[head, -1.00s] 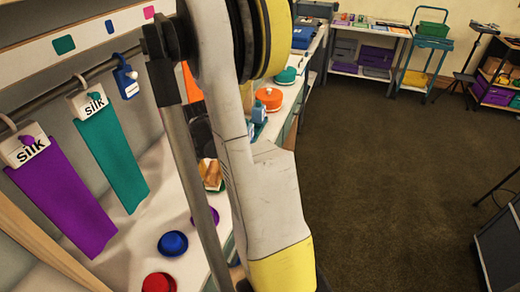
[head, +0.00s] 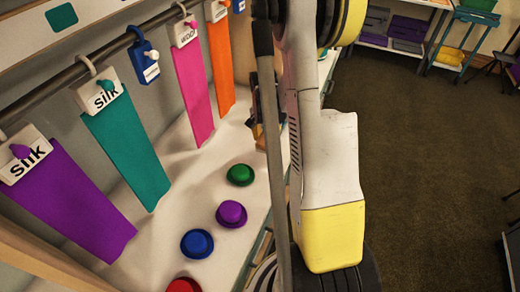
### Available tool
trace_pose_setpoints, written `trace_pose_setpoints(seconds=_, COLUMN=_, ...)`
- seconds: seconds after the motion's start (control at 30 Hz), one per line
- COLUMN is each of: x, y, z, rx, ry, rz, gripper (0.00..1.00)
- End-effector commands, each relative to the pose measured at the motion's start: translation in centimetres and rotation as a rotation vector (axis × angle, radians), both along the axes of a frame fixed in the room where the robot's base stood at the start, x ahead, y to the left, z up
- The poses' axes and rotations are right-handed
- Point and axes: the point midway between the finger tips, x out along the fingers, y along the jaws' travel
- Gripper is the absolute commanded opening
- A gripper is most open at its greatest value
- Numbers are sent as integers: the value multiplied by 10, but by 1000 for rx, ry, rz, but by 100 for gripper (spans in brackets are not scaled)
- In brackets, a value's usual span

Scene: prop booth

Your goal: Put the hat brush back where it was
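No hat brush can be clearly made out in the head view. A dark part that looks like my gripper (head: 254,100) shows just left of my arm, mostly hidden behind it. A small tan patch (head: 258,136) shows below it, over the counter's edge. I cannot tell whether this is the brush, or whether the fingers are open or shut. Small hats stand in a row on the white counter (head: 190,170): red (head: 184,286), blue (head: 197,244), purple (head: 231,214) and green (head: 240,175).
Purple (head: 70,205), teal (head: 125,145), pink (head: 193,90) and orange (head: 219,70) swatches hang from a rail (head: 60,85). A blue tag (head: 144,62) hangs among them. Shelves (head: 400,35) and a teal cart (head: 465,40) stand at the back.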

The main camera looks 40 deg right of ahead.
Motion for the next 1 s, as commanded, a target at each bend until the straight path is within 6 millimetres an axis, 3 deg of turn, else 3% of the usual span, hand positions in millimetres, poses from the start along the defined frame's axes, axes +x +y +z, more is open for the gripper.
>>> trace_pose_setpoints(seconds=0.2, x=25, y=12, z=-17, rx=0, ry=0, rz=0, gripper=10)
trace_pose_setpoints(seconds=0.33, x=26, y=13, z=-25, rx=0, ry=0, rz=-1, gripper=10)
trace_pose_setpoints(seconds=0.53, x=26, y=12, z=-56, rx=0, ry=0, rz=-1, gripper=10)
trace_pose_setpoints(seconds=0.93, x=26, y=12, z=-62, rx=0, ry=0, rz=-1, gripper=10)
trace_pose_setpoints(seconds=0.97, x=26, y=13, z=-61, rx=0, ry=0, rz=-1, gripper=49)
trace_pose_setpoints(seconds=1.0, x=26, y=13, z=-60, rx=0, ry=0, rz=-1, gripper=61)
